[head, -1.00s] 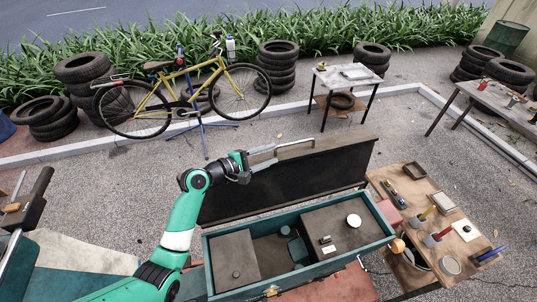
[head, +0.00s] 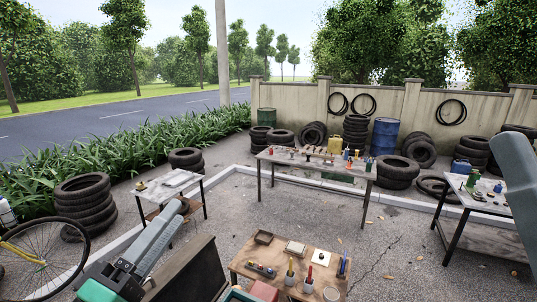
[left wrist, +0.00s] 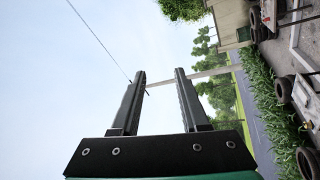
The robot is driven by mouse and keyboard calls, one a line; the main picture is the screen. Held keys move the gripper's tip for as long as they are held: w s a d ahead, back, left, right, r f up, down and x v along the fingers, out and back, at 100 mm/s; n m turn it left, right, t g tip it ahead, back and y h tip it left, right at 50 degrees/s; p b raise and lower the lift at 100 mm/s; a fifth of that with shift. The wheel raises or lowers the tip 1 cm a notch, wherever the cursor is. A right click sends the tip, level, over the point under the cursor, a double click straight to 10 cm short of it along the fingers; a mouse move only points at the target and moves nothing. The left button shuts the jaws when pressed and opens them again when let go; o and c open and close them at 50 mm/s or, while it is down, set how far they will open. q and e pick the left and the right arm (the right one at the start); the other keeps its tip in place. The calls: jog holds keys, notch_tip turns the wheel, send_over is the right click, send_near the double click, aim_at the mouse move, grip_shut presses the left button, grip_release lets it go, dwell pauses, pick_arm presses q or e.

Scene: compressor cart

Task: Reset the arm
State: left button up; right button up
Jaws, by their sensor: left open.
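My left gripper (head: 177,214) is raised at the lower left of the head view, its two grey fingers pointing up and away. In the left wrist view the same gripper (left wrist: 160,76) has its dark fingers apart, with only sky, trees and a pole behind them. It is open and holds nothing. Most of my left arm is outside the head view. My right gripper is not in view.
The raised dark lid (head: 192,272) of the chest stands close beside my left gripper. A low wooden table (head: 280,262) with tools is right of it. A small table (head: 160,190) and a long workbench (head: 318,163) stand farther back. Open paving lies between them.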

pick_arm(q)
jog(key=s+a+r+m+t+y, duration=0.2)
jog(key=s+r+m+t+y, duration=0.3)
jog(key=s+r+m, duration=0.6)
jog(key=s+r+t, duration=0.2)
jog(key=s+r, duration=0.1)
jog(key=r, duration=0.1)
jog(key=shift+a+r, duration=0.25)
jog(key=shift+r, duration=0.1)
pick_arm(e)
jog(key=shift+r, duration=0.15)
